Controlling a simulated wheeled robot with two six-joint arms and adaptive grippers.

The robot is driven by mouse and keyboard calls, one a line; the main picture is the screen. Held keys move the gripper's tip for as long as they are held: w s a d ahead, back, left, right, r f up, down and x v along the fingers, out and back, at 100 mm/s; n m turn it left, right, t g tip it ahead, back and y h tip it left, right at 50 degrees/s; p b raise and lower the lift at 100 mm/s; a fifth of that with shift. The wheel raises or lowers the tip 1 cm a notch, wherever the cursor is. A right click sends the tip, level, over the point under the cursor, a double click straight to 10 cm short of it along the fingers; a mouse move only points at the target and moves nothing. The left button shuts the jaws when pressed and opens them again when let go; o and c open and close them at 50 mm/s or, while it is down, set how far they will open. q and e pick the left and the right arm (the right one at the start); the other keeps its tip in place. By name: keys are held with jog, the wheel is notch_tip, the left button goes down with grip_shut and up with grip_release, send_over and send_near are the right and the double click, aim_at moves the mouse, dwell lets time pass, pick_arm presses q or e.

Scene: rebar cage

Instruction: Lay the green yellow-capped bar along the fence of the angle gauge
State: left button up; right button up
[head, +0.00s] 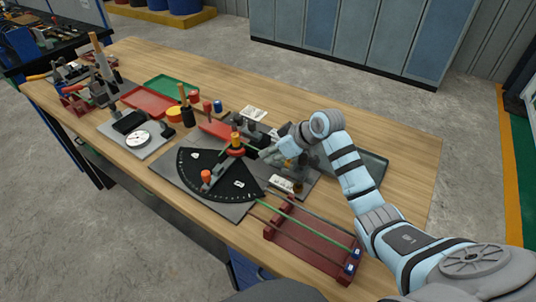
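The angle gauge (225,190) is a dark fan-shaped plate with white marks on a grey base. Its grey fence arm (218,170) carries orange-red knobs and slants across the plate. A long thin green bar (305,228) lies across the dark red rack (310,250), its left end reaching toward the gauge; its cap colour is unclear, with blue at the rack's right end. My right gripper (268,154) is beside the gauge's pivot, above the back right of the plate. A short green line shows near its fingertips; whether it is held is unclear. My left gripper is out of view.
Behind the gauge stand a red tray (150,101), a green tray (172,86) and upright tools. A dial instrument (138,138) is to the left. A dark tray (370,168) lies behind my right arm. The table's right back area is clear.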

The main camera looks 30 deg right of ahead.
grip_shut()
jog(key=shift+w+d+r+p, duration=0.15)
jog(key=shift+w+r+p, duration=0.1)
jog(key=shift+p, duration=0.15)
notch_tip(320, 180, up, 7)
jog(key=p, duration=0.8)
jog(key=shift+r, duration=0.15)
